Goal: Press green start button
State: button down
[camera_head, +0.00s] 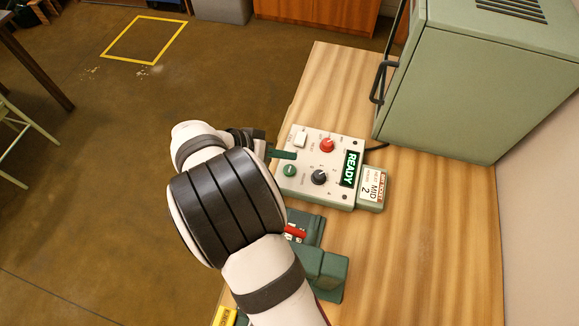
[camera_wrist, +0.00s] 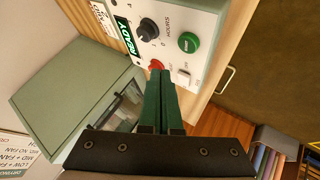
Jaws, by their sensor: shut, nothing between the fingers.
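The green start button (camera_head: 290,170) sits on the cream control panel (camera_head: 337,190), near its left edge, beside a black hours knob (camera_head: 319,177). In the wrist view the green button (camera_wrist: 189,42) is in plain sight, beyond the fingertips and to their right. My gripper (camera_head: 294,155) has green fingers, shut and empty. In the head view the tips are over the panel's left side, just above the green button in the picture. In the wrist view my gripper (camera_wrist: 160,74) overlaps the panel between the red button (camera_wrist: 155,65) and white switch (camera_wrist: 183,77). Its height over the panel is unclear.
A READY display (camera_head: 350,168) is lit on the panel. A large green cabinet (camera_head: 470,90) with a black handle stands at the back right. A card reading MID 2 (camera_head: 373,186) sits beside the panel. The wooden table (camera_head: 430,240) is clear at right.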

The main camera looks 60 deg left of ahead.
aim_at(286, 172)
jog(key=shift+f, duration=1.8)
jog(key=shift+f, duration=0.1)
dwell(0.5)
jog(key=shift+f, duration=0.3)
jog(key=shift+f, duration=0.5)
dwell(0.5)
dwell(0.4)
jog(key=shift+r, duration=0.9)
jog(key=shift+r, duration=2.55)
